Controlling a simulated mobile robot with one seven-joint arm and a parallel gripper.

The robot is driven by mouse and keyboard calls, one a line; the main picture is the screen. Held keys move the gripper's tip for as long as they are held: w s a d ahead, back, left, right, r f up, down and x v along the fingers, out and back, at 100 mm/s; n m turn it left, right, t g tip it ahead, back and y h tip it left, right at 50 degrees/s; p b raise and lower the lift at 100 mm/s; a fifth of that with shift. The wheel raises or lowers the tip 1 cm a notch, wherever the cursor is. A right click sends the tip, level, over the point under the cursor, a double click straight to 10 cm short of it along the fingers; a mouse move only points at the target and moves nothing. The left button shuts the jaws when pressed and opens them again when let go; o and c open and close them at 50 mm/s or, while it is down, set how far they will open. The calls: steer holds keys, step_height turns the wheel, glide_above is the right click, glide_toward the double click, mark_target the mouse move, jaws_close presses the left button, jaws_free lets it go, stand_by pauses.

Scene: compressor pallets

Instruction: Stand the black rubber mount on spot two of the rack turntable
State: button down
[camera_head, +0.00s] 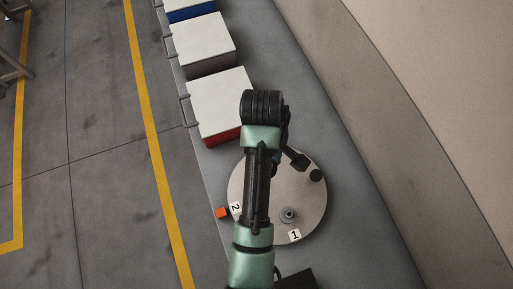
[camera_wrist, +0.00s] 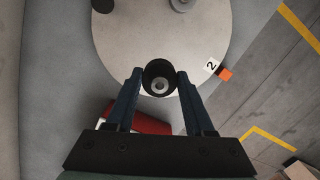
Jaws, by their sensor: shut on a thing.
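In the wrist view my gripper (camera_wrist: 159,82) is shut on the black rubber mount (camera_wrist: 159,67), a dark round piece with a pale metal centre, seen end-on between the two fingers. The mount overlaps the near rim of the pale round turntable (camera_wrist: 125,40); its height above it is hard to tell. The spot two label (camera_wrist: 211,66) lies at the rim, to the right of the mount. In the head view the turntable (camera_head: 305,200) shows labels 2 (camera_head: 236,208) and 1 (camera_head: 295,235).
A grey metal part (camera_head: 288,214) stands near label 1, and a black round part (camera_head: 316,175) near the right rim. An orange block (camera_head: 222,212) sits beside label 2. White-topped boxes (camera_head: 220,100) line the grey bench behind. A red box (camera_wrist: 140,122) shows below my fingers.

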steer(key=n, duration=0.1)
steer(key=s+n, duration=0.1)
steer(key=shift+d+r+n, duration=0.1)
steer(key=shift+r+n, duration=0.1)
steer(key=shift+n, duration=0.2)
steer(key=s+a+f+n+p, duration=0.1)
steer(key=n, duration=0.2)
steer(key=s+a+f+n+t, duration=0.1)
steer(key=s+f+n, duration=0.1)
steer(key=n, duration=0.2)
steer(key=s+a+f+n+p, duration=0.1)
steer(key=s+a+f+n, duration=0.1)
steer(key=n, duration=0.1)
steer(key=shift+p, duration=0.3)
steer(key=shift+w+f, duration=0.15)
steer(key=shift+f, duration=2.2)
steer(key=shift+f, duration=0.2)
steer(key=shift+c, duration=1.4)
jaws_free()
